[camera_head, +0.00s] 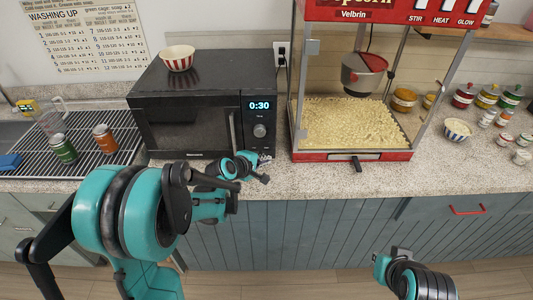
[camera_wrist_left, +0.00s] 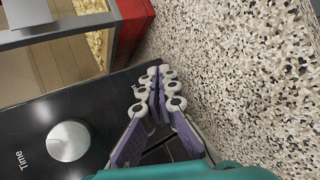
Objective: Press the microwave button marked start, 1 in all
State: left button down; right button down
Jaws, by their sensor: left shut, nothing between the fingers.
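The black microwave (camera_head: 188,120) stands on the counter, its display lit at 0:30. Its round silver knob (camera_head: 259,131) is on the right-hand panel and also shows large in the left wrist view (camera_wrist_left: 68,141). My left gripper (camera_head: 264,159) is shut and empty, low in front of the panel, below the knob. In the left wrist view its pale fingertips (camera_wrist_left: 158,88) are together before the dark lower panel. The start button cannot be made out; the gripper covers part of the lower panel. I cannot tell whether the fingertips touch it. No fingers of my right gripper show.
A popcorn machine (camera_head: 353,155) stands close to the microwave's right. A striped bowl (camera_head: 178,57) sits on the microwave. A drying rack (camera_head: 85,158) with two jars is at left. The speckled counter (camera_head: 310,180) is clear along the front.

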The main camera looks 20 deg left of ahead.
dwell(0.8)
pick_arm(q)
jog(key=shift+w+a, duration=0.1)
jog(key=shift+w, duration=0.3)
